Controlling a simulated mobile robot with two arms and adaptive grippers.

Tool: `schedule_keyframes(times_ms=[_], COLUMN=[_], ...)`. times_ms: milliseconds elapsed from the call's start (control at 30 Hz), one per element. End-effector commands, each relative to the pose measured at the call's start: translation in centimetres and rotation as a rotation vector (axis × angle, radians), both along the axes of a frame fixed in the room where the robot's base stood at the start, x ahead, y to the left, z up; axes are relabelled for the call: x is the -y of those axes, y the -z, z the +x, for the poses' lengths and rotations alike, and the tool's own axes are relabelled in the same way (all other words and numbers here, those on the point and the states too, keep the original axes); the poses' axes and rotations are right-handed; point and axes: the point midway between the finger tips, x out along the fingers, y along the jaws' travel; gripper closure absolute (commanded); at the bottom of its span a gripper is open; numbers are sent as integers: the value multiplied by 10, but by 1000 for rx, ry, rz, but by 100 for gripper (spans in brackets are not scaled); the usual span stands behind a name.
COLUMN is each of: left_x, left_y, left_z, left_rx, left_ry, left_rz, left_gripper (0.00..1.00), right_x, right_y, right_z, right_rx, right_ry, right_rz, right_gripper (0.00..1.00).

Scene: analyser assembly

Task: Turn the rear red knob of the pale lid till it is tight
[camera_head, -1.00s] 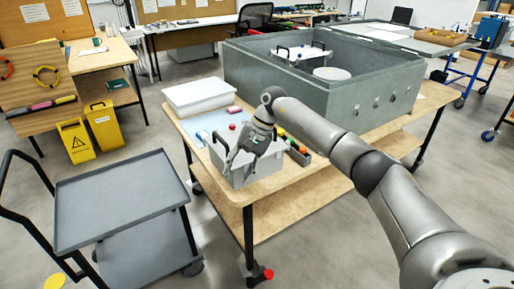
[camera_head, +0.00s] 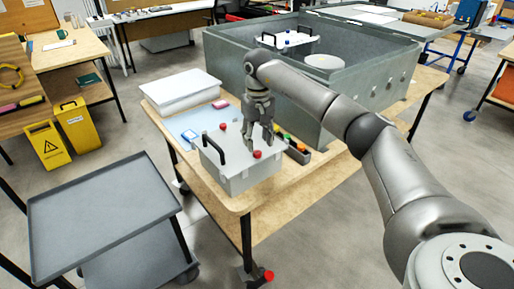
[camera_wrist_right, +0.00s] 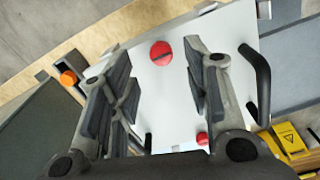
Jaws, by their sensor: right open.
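A grey box with a pale lid (camera_head: 232,163) stands on the wooden table. The rear red knob (camera_head: 222,126) sits at the lid's far side; it also shows in the right wrist view (camera_wrist_right: 202,138), partly hidden at the bottom. The front red knob (camera_head: 257,155) stands on the near side; in the right wrist view it (camera_wrist_right: 161,53) lies ahead between the fingers' lines. A black handle (camera_head: 213,148) is on the lid's left. My right gripper (camera_head: 260,138) is open and empty, pointing down above the lid. My left gripper is not in view.
A grey trolley (camera_head: 95,205) stands at the left. The blue mat (camera_head: 190,125) has some free room.

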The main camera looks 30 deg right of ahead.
Motion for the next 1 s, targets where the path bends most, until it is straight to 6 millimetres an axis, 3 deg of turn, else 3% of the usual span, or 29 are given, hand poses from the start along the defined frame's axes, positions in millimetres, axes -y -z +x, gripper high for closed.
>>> schedule_keyframes(times_ms=[133, 300, 433, 633, 1000], left_x=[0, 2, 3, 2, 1], left_y=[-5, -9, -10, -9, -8], left_z=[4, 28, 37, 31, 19], left_rx=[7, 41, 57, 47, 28], left_ry=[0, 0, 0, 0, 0], left_rz=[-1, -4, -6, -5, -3], left_gripper=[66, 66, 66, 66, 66], right_x=[0, -1, -1, -1, -1], right_y=[25, 41, 45, 45, 44], right_z=[0, 0, 0, 0, 0], right_rx=[-2, -1, 0, 1, 1], right_ry=[0, 0, 0, 0, 0], right_rz=[0, 2, 2, 2, 1], right_gripper=[56, 56, 56, 56, 100])
